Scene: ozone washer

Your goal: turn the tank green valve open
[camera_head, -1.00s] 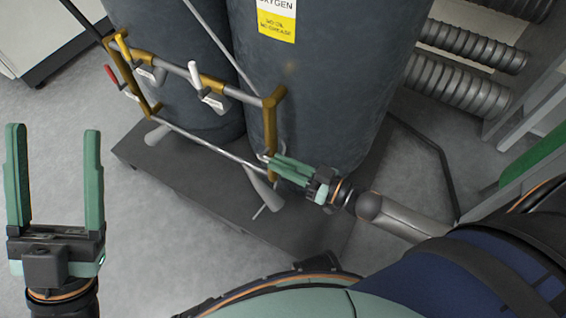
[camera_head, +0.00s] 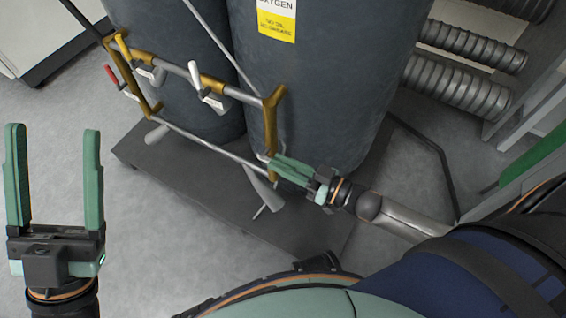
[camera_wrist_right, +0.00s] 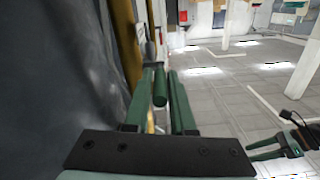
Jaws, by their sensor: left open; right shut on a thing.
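Two dark grey tanks stand upright, the nearer one (camera_head: 320,90) with a yellow and white oxygen label. A brass and steel pipe frame (camera_head: 268,130) runs in front of them. The green valve handle (camera_wrist_right: 160,88) shows as a short green cylinder between my right fingers in the right wrist view. My right gripper (camera_head: 276,166) is shut on it at the lower right corner of the frame; its fingers hide the handle in the head view. My left gripper (camera_head: 52,150) is open, empty and upright at the left, away from the tanks; it also shows in the right wrist view (camera_wrist_right: 268,150).
The tanks stand on a dark platform (camera_head: 190,190). Ribbed grey hoses (camera_head: 460,85) are at the right. Floor is clear around my left gripper.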

